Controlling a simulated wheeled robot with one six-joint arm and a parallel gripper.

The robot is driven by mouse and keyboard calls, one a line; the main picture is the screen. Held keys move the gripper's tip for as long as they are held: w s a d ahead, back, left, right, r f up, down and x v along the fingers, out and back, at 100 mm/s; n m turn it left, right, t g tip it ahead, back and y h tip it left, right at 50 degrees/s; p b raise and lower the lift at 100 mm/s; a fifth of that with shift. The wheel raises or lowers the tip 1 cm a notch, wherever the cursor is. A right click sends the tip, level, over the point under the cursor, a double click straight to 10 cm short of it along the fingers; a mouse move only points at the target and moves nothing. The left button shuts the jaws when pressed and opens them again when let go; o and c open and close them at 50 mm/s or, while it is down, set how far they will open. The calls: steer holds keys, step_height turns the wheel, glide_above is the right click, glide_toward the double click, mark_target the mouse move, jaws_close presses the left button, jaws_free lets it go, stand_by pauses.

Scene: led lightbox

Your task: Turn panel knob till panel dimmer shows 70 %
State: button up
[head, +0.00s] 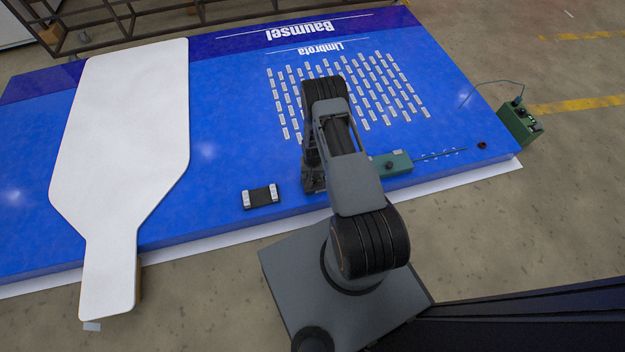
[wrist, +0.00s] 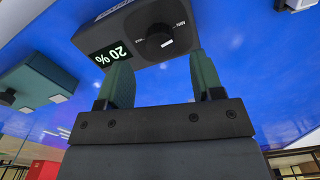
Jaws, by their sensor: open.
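The panel dimmer (wrist: 140,35) is a dark box in the wrist view. Its lit display (wrist: 111,53) reads 20 %, upside down in the picture. The round black panel knob (wrist: 159,42) has a white mark, with MIN lettered near it. My gripper (wrist: 161,60) is open, its two green fingers spread either side of the knob's line, with the knob showing between and just beyond the tips. I cannot tell whether the fingers touch the dimmer. In the head view my arm hides the dimmer, and my gripper shows only in part.
A blue panel (head: 225,140) carries rows of small white strips (head: 385,90). A white paddle-shaped board (head: 125,130) lies at left. A black block with white ends (head: 260,196) and a green box with a probe (head: 392,163) lie near the front edge. Another green box (head: 518,122) is at right.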

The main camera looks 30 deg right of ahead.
mark_target(313, 178)
steer(key=shift+f+b, duration=0.55)
steer(key=shift+f, duration=1.55)
steer(key=c, duration=0.9)
